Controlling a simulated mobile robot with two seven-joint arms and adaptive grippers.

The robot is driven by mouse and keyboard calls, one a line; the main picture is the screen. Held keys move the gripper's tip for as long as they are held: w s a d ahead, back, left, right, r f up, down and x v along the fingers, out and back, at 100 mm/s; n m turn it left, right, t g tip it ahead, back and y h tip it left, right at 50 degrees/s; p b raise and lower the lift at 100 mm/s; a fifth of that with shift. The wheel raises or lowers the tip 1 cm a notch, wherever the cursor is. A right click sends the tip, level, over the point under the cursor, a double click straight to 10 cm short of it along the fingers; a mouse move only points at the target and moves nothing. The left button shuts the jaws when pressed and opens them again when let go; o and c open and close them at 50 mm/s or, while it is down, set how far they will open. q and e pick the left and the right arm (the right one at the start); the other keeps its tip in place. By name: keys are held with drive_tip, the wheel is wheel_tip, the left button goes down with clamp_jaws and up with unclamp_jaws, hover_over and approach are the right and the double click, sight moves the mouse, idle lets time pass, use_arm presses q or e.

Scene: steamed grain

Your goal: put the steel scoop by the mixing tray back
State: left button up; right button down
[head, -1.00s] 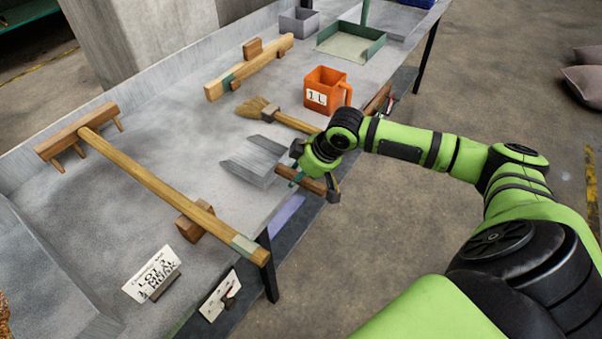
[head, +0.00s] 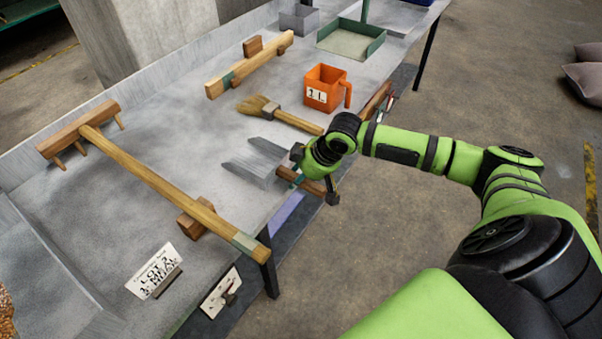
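The steel scoop (head: 256,164) lies at the front edge of the grey table, its open pan pointing left into the table. Its wooden handle (head: 290,175) points toward the edge. My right gripper (head: 318,180) is at the handle, partly covering it; the fingers look spread to either side, but I cannot tell whether they grip it. A grey metal tray (head: 45,285) at the lower left, with brown grain at the picture's left edge, looks like the mixing tray; only part of it shows. My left gripper is not in view.
A wooden rake (head: 150,180) lies left of the scoop. A lettered card (head: 153,270) is near the front left. Bare table lies between rake and scoop.

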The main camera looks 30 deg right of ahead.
drive_tip(key=shift+f, duration=0.15)
idle(0.5)
drive_tip(key=c, duration=0.7)
unclamp_jaws()
drive_tip(key=shift+o, duration=0.2)
drive_tip(key=shift+f, duration=0.1)
drive_tip(key=shift+s, duration=0.1)
